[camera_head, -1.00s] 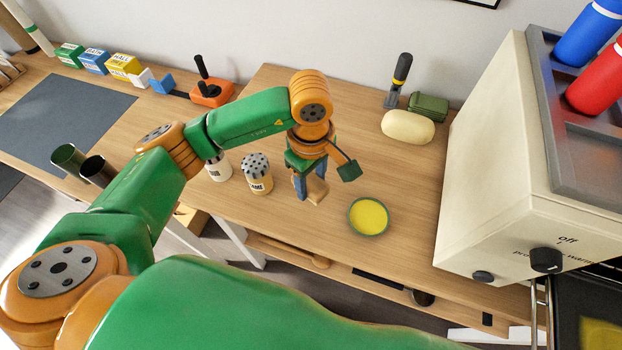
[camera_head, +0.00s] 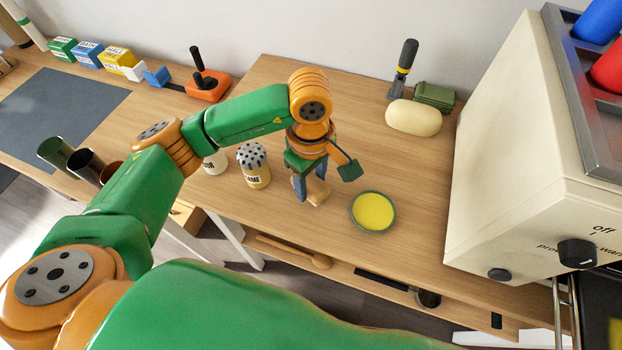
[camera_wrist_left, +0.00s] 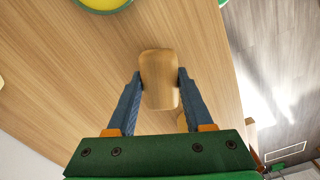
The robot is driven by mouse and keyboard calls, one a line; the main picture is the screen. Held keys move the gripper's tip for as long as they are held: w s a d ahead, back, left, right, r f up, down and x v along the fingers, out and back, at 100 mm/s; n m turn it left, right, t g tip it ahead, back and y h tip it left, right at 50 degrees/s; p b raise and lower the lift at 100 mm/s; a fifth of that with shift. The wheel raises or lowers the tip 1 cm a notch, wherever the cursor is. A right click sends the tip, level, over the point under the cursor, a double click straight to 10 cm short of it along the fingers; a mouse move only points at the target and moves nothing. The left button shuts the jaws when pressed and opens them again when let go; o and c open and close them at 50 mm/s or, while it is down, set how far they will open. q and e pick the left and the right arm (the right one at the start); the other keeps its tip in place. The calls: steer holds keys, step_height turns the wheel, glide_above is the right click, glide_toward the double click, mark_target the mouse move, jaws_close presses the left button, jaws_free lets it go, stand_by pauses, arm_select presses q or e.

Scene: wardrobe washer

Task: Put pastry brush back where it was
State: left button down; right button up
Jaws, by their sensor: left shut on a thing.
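My left gripper (camera_head: 311,188) is low over the wooden counter, between the lidded jar and the yellow dish. Its fingers are closed on both sides of a pale wooden piece, which I take to be the pastry brush (camera_wrist_left: 160,80). The piece has a rounded, blocky end in the left wrist view, and its lower part shows beside the fingers in the head view (camera_head: 319,196). The rest of it is hidden, and I cannot tell whether it touches the counter. A round green-rimmed dish with yellow contents (camera_head: 373,212) stands just right of the gripper. My right gripper is out of view.
A dotted-lid jar (camera_head: 254,166) and a white one (camera_head: 215,161) stand left of the gripper. A cream oven (camera_head: 515,160) blocks the right. A cream oval object (camera_head: 413,118) and an upright black-handled tool (camera_head: 403,68) are at the back. Counter behind the gripper is clear.

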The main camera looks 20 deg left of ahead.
arm_select(q)
steer(key=shift+f, duration=0.25)
jaws_free()
step_height(320, 180, up, 6)
steer(key=shift+w+r+b, duration=0.1)
steer(key=shift+r+b, duration=0.05)
steer(key=shift+b, duration=0.5)
steer(key=shift+r, duration=0.45)
